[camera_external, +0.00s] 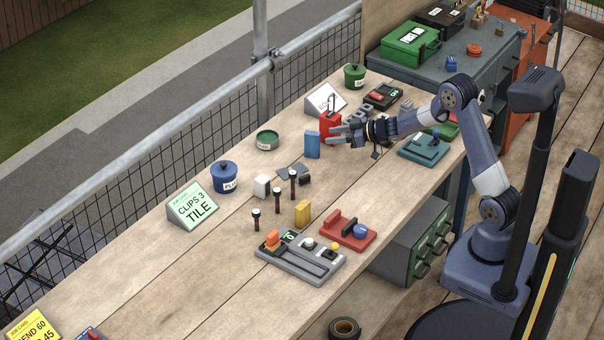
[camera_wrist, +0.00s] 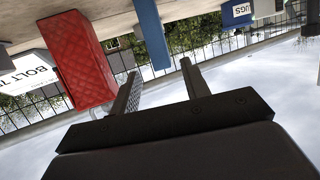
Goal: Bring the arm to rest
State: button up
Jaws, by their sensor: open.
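My gripper (camera_external: 334,136) is at the end of my arm, stretched out low over the far part of the wooden bench (camera_external: 140,245). Its two fingers are apart, with nothing seen between them. The fingers also show apart in the wrist view (camera_wrist: 160,88), which is turned over. A red block (camera_external: 331,122) stands close beside the fingers; it is the large red shape in the wrist view (camera_wrist: 78,62). A blue block (camera_external: 312,145) stands just beyond the fingertips and shows upside down in the wrist view (camera_wrist: 151,33). I cannot tell whether the fingers touch either block.
A white sign (camera_external: 326,99) and a green pot (camera_external: 354,76) stand behind. Nearer are a blue pot (camera_external: 224,177), several black upright pegs (camera_external: 277,201), a yellow block (camera_external: 302,213), a grey tray (camera_external: 300,262) and a red holder (camera_external: 348,233). A teal fixture (camera_external: 424,147) lies under my forearm.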

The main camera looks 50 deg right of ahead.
aim_at(307, 132)
jog(key=x, duration=1)
jog(key=shift+w+f, duration=0.1)
jog(key=shift+f, duration=0.25)
notch_tip(307, 132, up, 4)
jog(key=shift+d+f+p, duration=0.1)
jog(key=shift+f+p, duration=0.15)
jog(key=shift+p, duration=0.3)
jog(key=shift+r, duration=0.6)
